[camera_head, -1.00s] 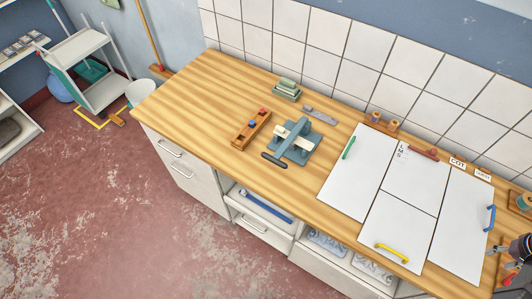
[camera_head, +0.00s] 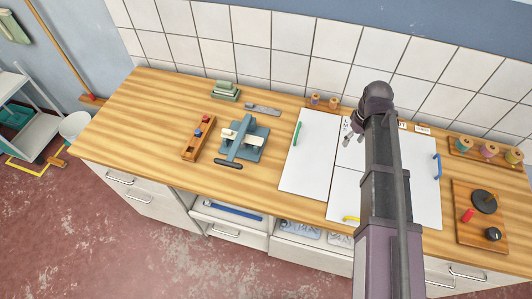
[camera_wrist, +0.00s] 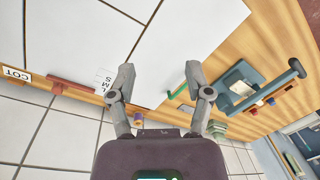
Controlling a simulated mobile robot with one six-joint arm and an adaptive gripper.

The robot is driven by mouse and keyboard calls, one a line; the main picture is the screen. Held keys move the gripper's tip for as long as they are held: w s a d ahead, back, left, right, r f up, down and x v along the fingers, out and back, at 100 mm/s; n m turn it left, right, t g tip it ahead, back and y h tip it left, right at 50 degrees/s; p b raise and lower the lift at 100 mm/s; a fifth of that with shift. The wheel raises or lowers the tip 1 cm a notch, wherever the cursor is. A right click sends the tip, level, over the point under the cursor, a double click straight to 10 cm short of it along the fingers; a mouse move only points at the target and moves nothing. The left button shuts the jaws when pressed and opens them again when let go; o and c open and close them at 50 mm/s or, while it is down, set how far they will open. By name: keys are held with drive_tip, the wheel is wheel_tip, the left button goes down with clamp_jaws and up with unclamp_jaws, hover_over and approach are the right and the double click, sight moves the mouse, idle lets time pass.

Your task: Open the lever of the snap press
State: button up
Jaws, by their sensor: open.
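The snap press (camera_head: 253,150) is a blue-grey plate with cream parts, left of centre on the wooden worktop in the head view. Its lever (camera_head: 238,146) runs across the press toward the front, ending in a dark crossbar handle (camera_head: 228,163) near the front edge. In the wrist view the press (camera_wrist: 238,85) lies to the right, its handle (camera_wrist: 297,68) at the far right. My gripper (camera_head: 351,134) is over the white boards, right of the press and apart from it. In the wrist view my gripper (camera_wrist: 160,75) has its fingers spread with nothing between them.
A wooden tray with red and blue knobs (camera_head: 198,138) stands left of the press. A green block stack (camera_head: 225,90) and grey strip (camera_head: 262,109) lie behind it. White boards (camera_head: 308,150) with coloured handles lie right. Spools (camera_head: 488,150) stand far right. The worktop's left end is clear.

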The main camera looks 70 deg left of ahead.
drive_tip(key=s+a+n, duration=0.6)
drive_tip(key=s+a, duration=0.7)
drive_tip(key=s, duration=0.5)
drive_tip(key=n+h, duration=0.2)
drive_tip(key=n, duration=0.3)
hover_over(218, 160)
drive_tip(key=w+a, duration=0.2)
drive_tip(key=shift+a+r, duration=0.1)
drive_tip(key=shift+a, duration=0.1)
drive_tip(key=shift+f, duration=0.2)
drive_tip(key=b+x, duration=1.3)
drive_tip(key=shift+s+a+f, duration=0.15)
drive_tip(key=shift+a+f, duration=0.05)
drive_tip(key=shift+b, duration=0.3)
drive_tip(key=shift+c, duration=0.3)
